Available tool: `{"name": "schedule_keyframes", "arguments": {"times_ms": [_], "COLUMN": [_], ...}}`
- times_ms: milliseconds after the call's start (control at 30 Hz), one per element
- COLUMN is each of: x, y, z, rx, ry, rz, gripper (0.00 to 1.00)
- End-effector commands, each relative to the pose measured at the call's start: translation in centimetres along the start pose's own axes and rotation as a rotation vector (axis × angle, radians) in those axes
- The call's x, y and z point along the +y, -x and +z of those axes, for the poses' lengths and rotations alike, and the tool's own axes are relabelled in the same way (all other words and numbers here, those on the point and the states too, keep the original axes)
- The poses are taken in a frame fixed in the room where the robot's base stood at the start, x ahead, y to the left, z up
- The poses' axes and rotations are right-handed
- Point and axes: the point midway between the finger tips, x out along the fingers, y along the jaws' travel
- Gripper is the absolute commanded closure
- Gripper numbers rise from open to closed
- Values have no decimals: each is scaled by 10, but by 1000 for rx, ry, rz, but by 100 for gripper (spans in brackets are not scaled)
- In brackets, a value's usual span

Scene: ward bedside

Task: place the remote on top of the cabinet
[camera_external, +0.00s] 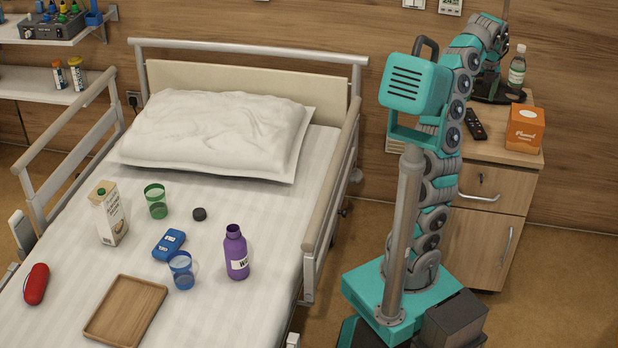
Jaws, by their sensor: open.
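The remote (474,124) is dark and long. It lies on top of the bedside cabinet (491,150), near the cabinet top's left side. My gripper (489,80) is small and dark in this view, at the end of my arm over the back of the cabinet top. It is open and appears apart from the remote. Its fingers are partly hidden by the arm and blend with a dark shape behind, so I cannot make out the exact gap.
On the cabinet, an orange box (525,128) stands right of the remote and a clear bottle (517,68) stands behind it. The bed (215,315) at left holds a purple bottle (236,252), a wooden tray (126,311), a carton (108,213) and cups. Floor at right is clear.

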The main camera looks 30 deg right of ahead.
Motion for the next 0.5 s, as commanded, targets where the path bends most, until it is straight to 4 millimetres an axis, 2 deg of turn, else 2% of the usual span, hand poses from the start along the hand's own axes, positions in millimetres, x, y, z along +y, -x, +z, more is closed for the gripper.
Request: {"name": "schedule_keyframes", "arguments": {"times_ms": [200, 500], "x": [0, 0], "y": [16, 18], "z": [1, 0], "rx": [0, 1], "ry": [2, 0], "rz": [0, 0], "gripper": [11, 11]}}
